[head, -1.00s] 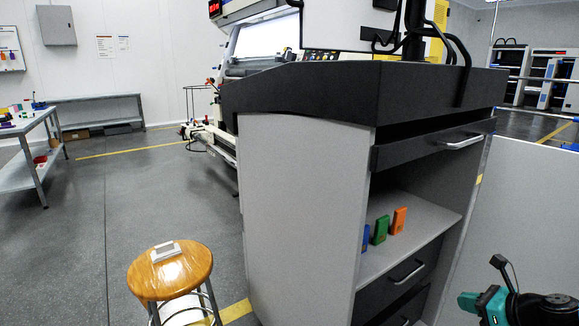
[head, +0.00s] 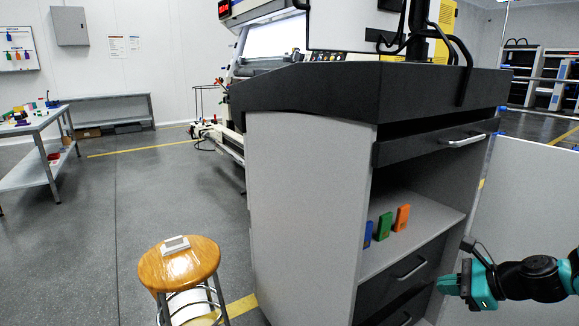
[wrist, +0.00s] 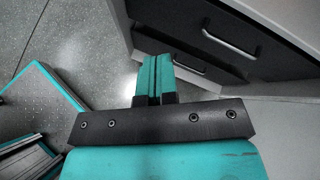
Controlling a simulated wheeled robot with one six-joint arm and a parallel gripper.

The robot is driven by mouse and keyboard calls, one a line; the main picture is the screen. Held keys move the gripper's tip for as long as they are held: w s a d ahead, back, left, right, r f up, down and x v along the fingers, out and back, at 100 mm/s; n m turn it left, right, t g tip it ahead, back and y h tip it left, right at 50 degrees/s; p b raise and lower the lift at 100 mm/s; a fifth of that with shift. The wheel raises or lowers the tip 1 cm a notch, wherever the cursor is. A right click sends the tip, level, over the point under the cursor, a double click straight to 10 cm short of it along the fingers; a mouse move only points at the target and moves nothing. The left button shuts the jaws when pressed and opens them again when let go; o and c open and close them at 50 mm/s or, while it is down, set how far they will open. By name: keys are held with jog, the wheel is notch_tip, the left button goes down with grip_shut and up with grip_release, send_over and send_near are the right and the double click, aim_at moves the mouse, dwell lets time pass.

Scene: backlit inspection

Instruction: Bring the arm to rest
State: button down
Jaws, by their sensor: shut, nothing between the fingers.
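My gripper (head: 446,285) is at the lower right of the head view, in front of the lower drawers of the dark-topped cabinet (head: 310,180). My dark and teal arm reaches in from the right edge. In the wrist view my gripper (wrist: 154,75) has its two teal fingers together with nothing between them. The fingers point toward the floor and the drawer fronts. Whether the gripper touches the cabinet cannot be told from the head view; in the wrist view the fingertips appear apart from it.
The cabinet's open shelf holds a blue block (head: 367,234), a green block (head: 385,226) and an orange block (head: 402,218). A wooden stool (head: 180,265) with a small pale object (head: 175,244) stands at the left. A light panel (head: 525,210) is at the right.

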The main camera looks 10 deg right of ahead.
jog(key=s+a+r+n+g, duration=0.3)
jog(key=a+r+n, duration=0.3)
jog(key=a+n, duration=0.3)
jog(key=s+a+r+n+g, duration=0.3)
jog(key=a+r+n, duration=0.45)
jog(key=a, duration=0.35)
jog(key=s+a+r+n+g+h, duration=0.1)
jog(key=s+a+r+n, duration=0.25)
jog(key=s+n, duration=0.4)
jog(key=s+a+r+n+g+h, duration=0.1)
jog(key=s+a+r+n+h, duration=0.2)
jog(key=s+n, duration=0.4)
notch_tip(320, 180, up, 21)
jog(key=s+y+p, duration=0.1)
jog(key=p, duration=1.9)
jog(key=shift+s+a+f+p, duration=0.2)
jog(key=shift+s+p, duration=0.1)
